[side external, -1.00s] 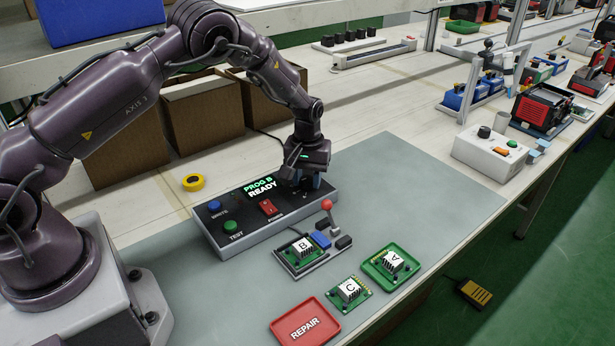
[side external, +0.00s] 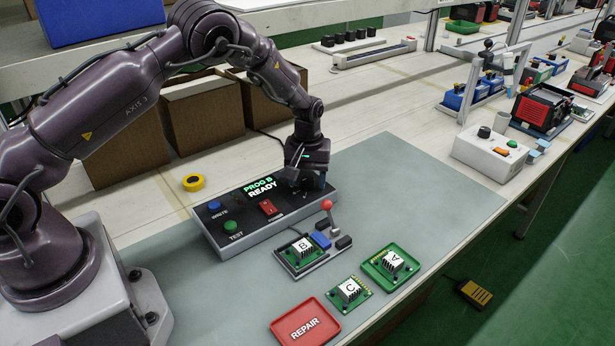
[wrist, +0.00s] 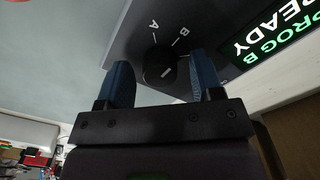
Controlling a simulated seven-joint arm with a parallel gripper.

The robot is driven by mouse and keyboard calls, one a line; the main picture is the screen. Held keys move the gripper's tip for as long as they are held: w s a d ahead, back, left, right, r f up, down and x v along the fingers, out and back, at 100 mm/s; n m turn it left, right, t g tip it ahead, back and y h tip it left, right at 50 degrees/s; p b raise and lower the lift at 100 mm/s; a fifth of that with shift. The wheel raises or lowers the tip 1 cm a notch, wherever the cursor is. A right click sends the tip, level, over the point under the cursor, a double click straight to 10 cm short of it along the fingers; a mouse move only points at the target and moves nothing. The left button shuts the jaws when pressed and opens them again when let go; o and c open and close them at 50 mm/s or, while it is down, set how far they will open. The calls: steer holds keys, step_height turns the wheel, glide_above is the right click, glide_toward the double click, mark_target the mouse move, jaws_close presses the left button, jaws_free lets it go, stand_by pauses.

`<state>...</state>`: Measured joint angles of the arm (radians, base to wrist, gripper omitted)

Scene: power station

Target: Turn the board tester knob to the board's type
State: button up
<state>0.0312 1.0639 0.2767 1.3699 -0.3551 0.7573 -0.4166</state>
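The board tester (side external: 265,212) lies on the grey mat, its display (side external: 258,187) reading "PROG B READY". Its dark round knob (wrist: 158,68) shows in the wrist view, with marks A and B beside it and a small white line on its face. Whether that line points at B is hard to tell. My gripper (wrist: 160,62) is open, with its two blue fingers on either side of the knob and a gap at each. In the side view my gripper (side external: 304,184) hides the knob. Board B (side external: 303,250) sits in the fixture (side external: 315,266) in front of the tester.
A red-topped lever (side external: 327,207) stands by the fixture. Board C (side external: 349,291) lies on the mat, board A (side external: 392,262) in a green tray (side external: 373,272). A red REPAIR tray (side external: 312,335) is at the front. The mat's right side is clear.

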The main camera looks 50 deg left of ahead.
mark_target(307, 178)
steer(key=shift+r, duration=0.1)
step_height(307, 178, up, 13)
stand_by(0.5)
steer(key=s+d+r+m+t, duration=0.2)
steer(key=s+r, duration=0.4)
steer(key=s, duration=0.3)
steer(key=s+d+r+m+t, duration=0.1)
steer(key=s+r+m, duration=0.3)
steer(key=s, duration=0.6)
steer(key=s+d+r+m+t, duration=0.2)
steer(key=s+d+r+m, duration=0.1)
steer(key=s+r, duration=0.4)
steer(key=shift+s+d+r+t, duration=0.35)
steer(key=shift+s+d, duration=0.2)
steer(key=shift+s, duration=1.05)
